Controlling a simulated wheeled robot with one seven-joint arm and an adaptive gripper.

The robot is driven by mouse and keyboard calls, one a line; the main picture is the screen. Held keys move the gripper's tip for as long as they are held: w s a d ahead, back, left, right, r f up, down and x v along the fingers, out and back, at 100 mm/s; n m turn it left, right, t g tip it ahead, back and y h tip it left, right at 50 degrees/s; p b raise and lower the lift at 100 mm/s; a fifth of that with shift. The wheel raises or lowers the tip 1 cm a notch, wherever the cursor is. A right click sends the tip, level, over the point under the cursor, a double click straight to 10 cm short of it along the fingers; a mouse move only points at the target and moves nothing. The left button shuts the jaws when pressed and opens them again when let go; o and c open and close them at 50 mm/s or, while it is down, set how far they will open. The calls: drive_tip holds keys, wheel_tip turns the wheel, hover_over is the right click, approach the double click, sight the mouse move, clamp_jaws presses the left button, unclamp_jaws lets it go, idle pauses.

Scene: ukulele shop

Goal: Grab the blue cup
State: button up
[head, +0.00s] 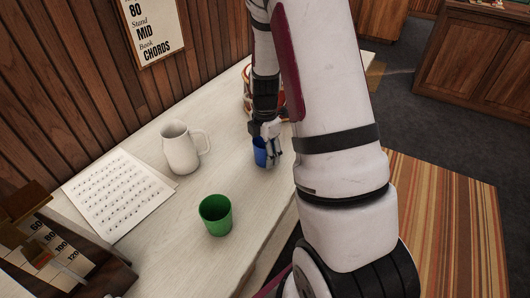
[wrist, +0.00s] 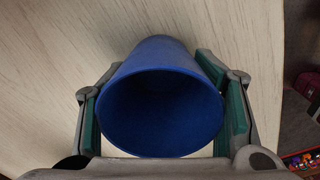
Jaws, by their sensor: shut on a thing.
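The blue cup (head: 261,154) stands on the pale wooden table in the head view, partly hidden by my gripper (head: 270,143). In the wrist view I look into the open mouth of the blue cup (wrist: 160,105), between the green-padded fingers of my gripper (wrist: 163,108). The fingers are shut on the cup, one pad on each side. I cannot tell whether its base touches the table.
A green cup (head: 216,215) and a white pitcher (head: 180,148) stand on the table (head: 185,225). A sheet of music (head: 122,193) lies at the left. A red and white object (head: 248,98) is behind my gripper. The table edge is close on the cup's right.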

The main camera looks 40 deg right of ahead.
drive_tip(key=shift+r, duration=0.1)
drive_tip(key=shift+r, duration=1.6)
drive_tip(key=s+a, duration=0.2)
drive_tip(key=s, duration=0.2)
drive_tip(key=s+a+r, duration=0.1)
drive_tip(key=s+a, duration=0.1)
drive_tip(key=s, duration=0.1)
drive_tip(key=s+a, duration=0.2)
drive_tip(key=s, duration=0.2)
drive_tip(key=shift+s+a+r, duration=0.2)
drive_tip(key=shift+s, duration=0.1)
drive_tip(key=shift+s+a+r+p, duration=0.1)
drive_tip(key=shift+s+a+p, duration=0.3)
drive_tip(key=shift+s, duration=0.2)
drive_tip(key=shift+s+a+r+p, duration=0.1)
drive_tip(key=shift+s+a+p, duration=0.15)
drive_tip(key=shift+s+p, duration=0.25)
drive_tip(key=shift+f, duration=0.1)
